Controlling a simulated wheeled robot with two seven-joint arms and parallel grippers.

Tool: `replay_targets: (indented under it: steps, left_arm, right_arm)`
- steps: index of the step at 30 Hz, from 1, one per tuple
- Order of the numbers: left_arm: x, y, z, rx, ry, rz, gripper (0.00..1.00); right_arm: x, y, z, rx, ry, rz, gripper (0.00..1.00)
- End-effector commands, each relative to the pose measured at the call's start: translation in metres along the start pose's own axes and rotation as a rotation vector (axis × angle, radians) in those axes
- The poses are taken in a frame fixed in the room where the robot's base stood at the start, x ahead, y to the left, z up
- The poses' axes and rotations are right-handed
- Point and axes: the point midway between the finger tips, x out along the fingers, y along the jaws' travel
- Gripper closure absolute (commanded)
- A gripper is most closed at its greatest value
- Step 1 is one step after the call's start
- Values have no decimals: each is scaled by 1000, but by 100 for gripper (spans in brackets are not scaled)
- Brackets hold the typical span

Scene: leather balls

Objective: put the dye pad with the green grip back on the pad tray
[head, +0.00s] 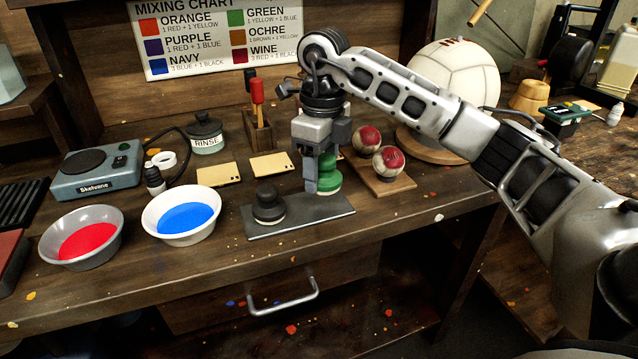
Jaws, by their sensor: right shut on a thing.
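The dye pad with the green grip (327,174) is upright at the right half of the dark flat pad tray (300,217). My right gripper (323,168) points down and is shut on the green grip from above. The pad's pale underside is at the tray's surface; I cannot tell whether it touches. A second dye pad with a black grip (268,205) stands on the left half of the tray. My left gripper is not in view.
A bowl of blue dye (185,216) and a bowl of red dye (84,238) stand left of the tray. Two red-and-white balls (388,160) sit on a wooden board (384,183) to the right. A rinse jar (205,135) and a brush holder (258,130) stand behind.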

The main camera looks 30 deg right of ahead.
Motion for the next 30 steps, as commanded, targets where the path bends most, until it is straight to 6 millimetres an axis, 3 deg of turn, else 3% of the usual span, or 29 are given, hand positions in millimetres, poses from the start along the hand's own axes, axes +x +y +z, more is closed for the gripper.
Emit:
replay_targets:
  steps: [7, 13, 24, 25, 27, 30]
  left_arm:
    - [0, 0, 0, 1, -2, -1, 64]
    - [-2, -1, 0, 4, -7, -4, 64]
    - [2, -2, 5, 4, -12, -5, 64]
    - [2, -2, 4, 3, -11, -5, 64]
    - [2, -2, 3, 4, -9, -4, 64]
    - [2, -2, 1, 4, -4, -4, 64]
  right_arm:
    - [15, -9, 9, 0, 1, 0, 64]
    - [42, -8, 8, -2, 1, 1, 64]
    - [47, -8, 8, -2, -1, 0, 64]
    - [47, -8, 8, -1, -2, 0, 40]
    - [46, -8, 8, -1, -2, 0, 24]
    - [46, -8, 8, -1, -1, 0, 24]
